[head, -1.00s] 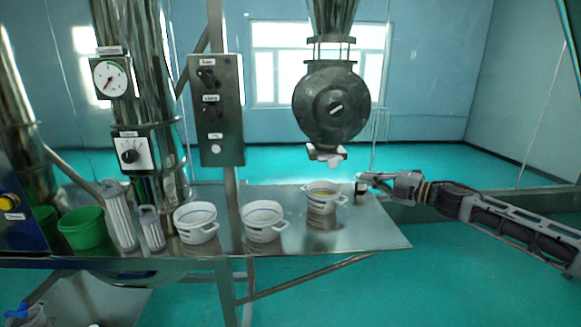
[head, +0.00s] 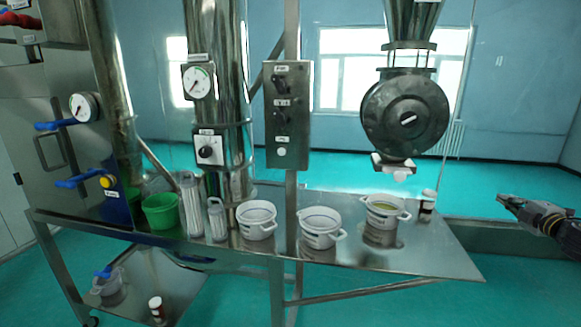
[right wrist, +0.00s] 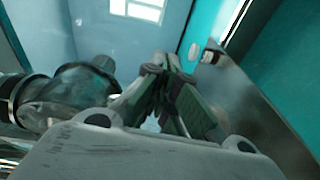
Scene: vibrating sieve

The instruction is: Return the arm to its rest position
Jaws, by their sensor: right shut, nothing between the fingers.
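My right gripper (head: 510,203) is at the right side of the head view, beyond the table's right end and apart from everything on it. Its fingers (right wrist: 163,72) are shut and empty in the right wrist view. A small jar with a dark label (head: 427,206) stands upright near the table's right end, left of the gripper. It also shows at the upper right of the right wrist view (right wrist: 212,53). My left gripper is not in view.
A round valve (head: 405,113) hangs above. A control box (head: 288,115) stands mid-table. The floor right of the table is clear.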

